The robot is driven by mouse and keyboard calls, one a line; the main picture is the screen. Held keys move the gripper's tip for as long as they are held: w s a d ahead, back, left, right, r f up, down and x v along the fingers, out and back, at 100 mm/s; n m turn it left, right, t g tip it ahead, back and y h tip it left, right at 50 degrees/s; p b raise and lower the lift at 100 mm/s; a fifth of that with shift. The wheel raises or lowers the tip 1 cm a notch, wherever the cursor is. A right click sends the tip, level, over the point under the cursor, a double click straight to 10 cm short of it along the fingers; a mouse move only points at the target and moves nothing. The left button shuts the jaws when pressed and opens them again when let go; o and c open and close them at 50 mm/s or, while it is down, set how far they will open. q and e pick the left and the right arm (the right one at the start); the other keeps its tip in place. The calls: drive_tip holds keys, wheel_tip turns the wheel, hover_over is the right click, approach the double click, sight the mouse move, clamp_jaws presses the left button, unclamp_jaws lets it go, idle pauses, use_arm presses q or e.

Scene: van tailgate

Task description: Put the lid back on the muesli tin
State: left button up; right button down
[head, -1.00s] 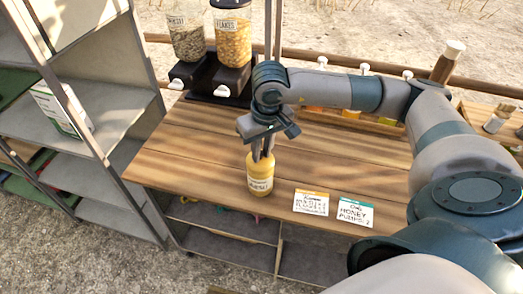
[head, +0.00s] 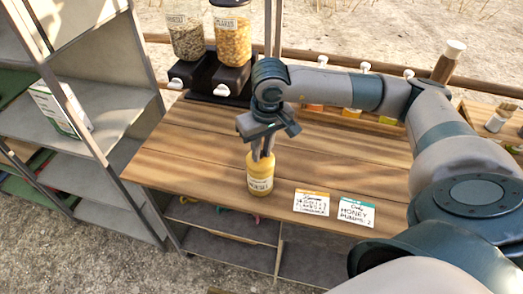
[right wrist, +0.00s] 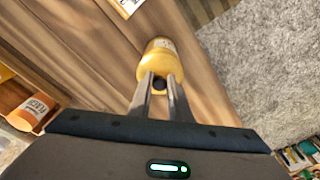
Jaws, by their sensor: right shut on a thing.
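The muesli tin (head: 260,175) is a yellow cylinder with a white label. It stands upright on the wooden counter near its front edge. My right gripper (head: 262,152) points down at its top and is shut on the small dark knob (right wrist: 160,85) of the tin's yellow lid. The tin also shows in the right wrist view (right wrist: 158,58), just beyond the fingertips (right wrist: 160,88). The lid appears to be on the tin's top, but I cannot tell if it is fully seated. My left gripper is not in view.
Two cards, one orange-topped (head: 312,202) and one teal-topped (head: 356,212), lie on the counter (head: 190,150) right of the tin. Two cereal dispensers (head: 230,40) stand at the back left. A grey shelf unit (head: 105,90) stands left. Several jars line the back.

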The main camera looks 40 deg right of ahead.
drive_tip(key=b, duration=0.3)
drive_tip(key=shift+f+b, duration=0.2)
drive_tip(key=shift+b, duration=0.15)
idle(3.6)
idle(0.4)
drive_tip(key=c, duration=1.1)
unclamp_jaws()
drive_tip(key=shift+r, duration=0.15)
drive_tip(key=shift+r+p, duration=1)
drive_tip(key=shift+r, duration=2.4)
drive_tip(key=shift+c, duration=0.5)
clamp_jaws()
